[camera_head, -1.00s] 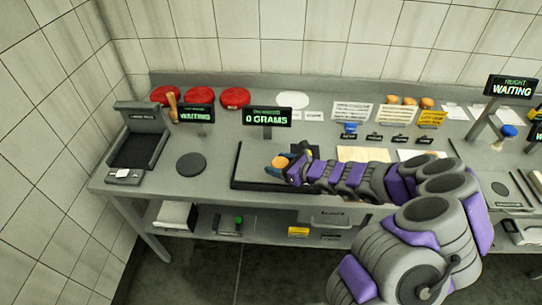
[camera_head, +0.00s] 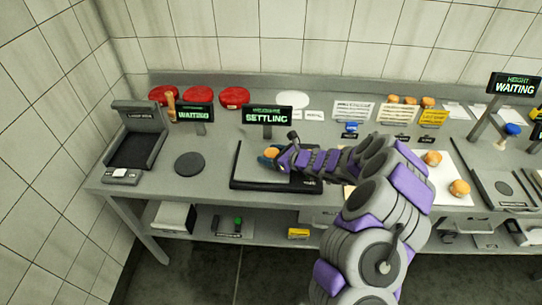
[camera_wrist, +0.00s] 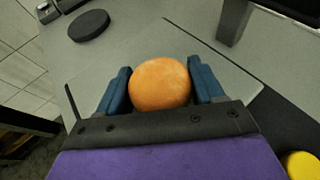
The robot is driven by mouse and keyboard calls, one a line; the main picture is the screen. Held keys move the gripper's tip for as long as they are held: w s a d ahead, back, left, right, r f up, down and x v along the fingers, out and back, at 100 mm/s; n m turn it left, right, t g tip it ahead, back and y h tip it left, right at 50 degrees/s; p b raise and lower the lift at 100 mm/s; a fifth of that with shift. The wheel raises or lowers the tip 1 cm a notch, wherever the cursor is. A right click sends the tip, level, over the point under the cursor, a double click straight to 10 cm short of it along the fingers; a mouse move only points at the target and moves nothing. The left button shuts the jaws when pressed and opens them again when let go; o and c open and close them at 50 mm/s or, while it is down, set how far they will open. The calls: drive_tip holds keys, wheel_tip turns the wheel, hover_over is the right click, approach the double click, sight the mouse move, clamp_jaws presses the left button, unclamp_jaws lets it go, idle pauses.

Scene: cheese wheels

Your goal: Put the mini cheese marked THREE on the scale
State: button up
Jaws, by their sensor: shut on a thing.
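My gripper (camera_head: 268,157) is shut on a small orange mini cheese (camera_head: 271,152), low over the scale's plate (camera_head: 248,160). In the wrist view the round cheese (camera_wrist: 160,84) sits between the two blue fingers, with the pale plate (camera_wrist: 135,50) beneath and around it. No number can be read on it, so I cannot tell whether it is marked THREE. The scale display (camera_head: 267,116) reads SETTLING, which suggests contact with the plate.
Two more orange cheeses (camera_head: 433,158) (camera_head: 459,188) lie on a light board right of my arm. Several others (camera_head: 410,100) stand at the back. A black disc (camera_head: 189,163) lies left of the scale. The display post rises close behind the plate.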

drive_tip(key=o, duration=1.1)
drive_tip(key=shift+r, duration=0.1)
drive_tip(key=p+v, duration=0.2)
drive_tip(key=v, duration=1)
drive_tip(key=shift+d, duration=0.1)
